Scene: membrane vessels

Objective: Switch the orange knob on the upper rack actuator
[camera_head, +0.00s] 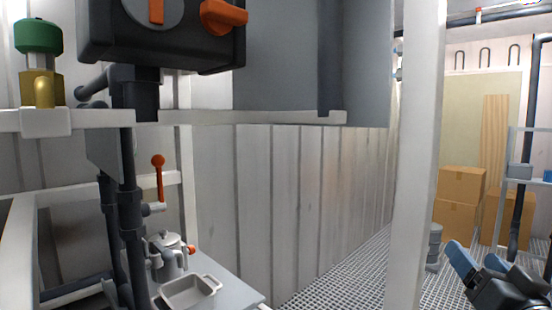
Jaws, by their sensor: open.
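The upper rack actuator is a dark box (110,42) at the top left, cut off by the top edge of the view. Its orange knob (225,15) sticks out on the right part of its front. A grey round dial with an orange bar (156,10) is beside the knob on the left. My gripper (485,268) is at the bottom right, with blue fingers, open and with nothing seen between them. It is well apart from the knob, to the right and lower in the picture.
A white post (415,150) stands between my gripper and the actuator. A white rack beam (90,118) runs below the actuator. A red-handled valve (158,178) and a metal tray (188,291) are lower left. Cardboard boxes (457,198) stand behind. Grated floor (345,270) shows mid-view.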

